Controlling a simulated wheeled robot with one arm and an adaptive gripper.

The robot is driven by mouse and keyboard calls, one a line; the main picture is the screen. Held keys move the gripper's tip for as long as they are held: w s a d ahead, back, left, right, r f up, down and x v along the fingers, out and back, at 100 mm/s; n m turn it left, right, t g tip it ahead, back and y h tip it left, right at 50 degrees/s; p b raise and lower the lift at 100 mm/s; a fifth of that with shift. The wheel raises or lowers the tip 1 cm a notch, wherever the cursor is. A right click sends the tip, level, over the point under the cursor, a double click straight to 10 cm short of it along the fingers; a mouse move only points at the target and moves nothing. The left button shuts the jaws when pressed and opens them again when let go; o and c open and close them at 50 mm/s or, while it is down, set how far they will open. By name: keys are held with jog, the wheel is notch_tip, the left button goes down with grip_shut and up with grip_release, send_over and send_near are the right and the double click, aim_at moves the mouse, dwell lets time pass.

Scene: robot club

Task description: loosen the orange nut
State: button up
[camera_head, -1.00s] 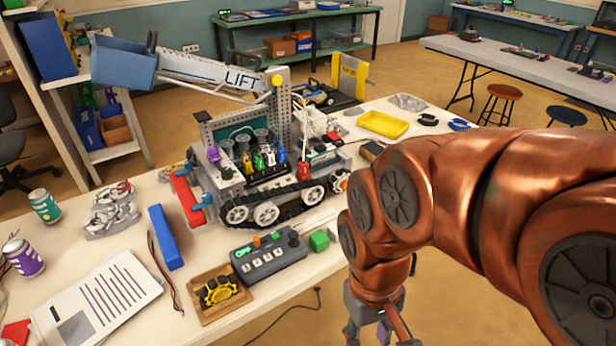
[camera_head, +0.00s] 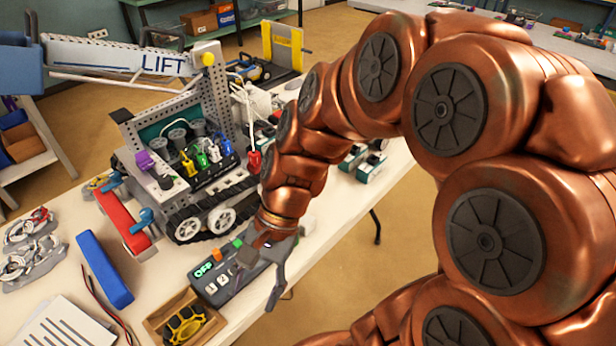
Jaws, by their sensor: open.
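I cannot pick out an orange nut for certain. A small orange piece (camera_head: 224,255) stands at the back edge of the grey control box (camera_head: 236,284). Several coloured parts, among them a yellow one (camera_head: 188,166) and a red one (camera_head: 254,161), stand on the tracked vehicle (camera_head: 180,197); none is clearly orange. My gripper (camera_head: 262,268) points down over the right part of the control box. Its fingers are apart with nothing seen between them. It hides that end of the box; I cannot tell whether it touches it.
A wooden tray (camera_head: 153,326) with a yellow-and-black part lies in front of the control box. A blue bar (camera_head: 104,269) and a red bar (camera_head: 122,222) lie to the left. The LIFT boom (camera_head: 110,60) reaches left above the vehicle. My arm covers the right side.

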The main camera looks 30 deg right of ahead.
jog(key=w+d+f+m+t+y+b, duration=0.25)
jog(key=w+d+m+t+y, duration=0.2)
jog(key=w+m, duration=0.65)
jog(key=w+d+f+m+t+y+b, duration=0.25)
jog(key=w+d+m+t, duration=0.25)
jog(key=w+m, duration=0.55)
jog(key=d+f+m+t+h+b, duration=0.1)
jog(key=d+f+m+t+h, duration=0.1)
jog(key=d+m, duration=0.5)
jog(key=w+d+f+m+t+h+b, duration=0.1)
jog(key=d+f+m+t+h, duration=0.2)
jog(key=d+m, duration=0.4)
jog(key=w+d+f+m+t+h+b, duration=0.1)
jog(key=d+f+m+t, duration=0.3)
jog(key=d+m, duration=0.4)
jog(key=shift+d+t+h+b, duration=0.45)
jog(key=shift+d+h+b, duration=0.2)
jog(key=shift+d, duration=1)
jog(key=shift+w+d, duration=0.1)
jog(key=shift+x, duration=3.8)
grip_shut()
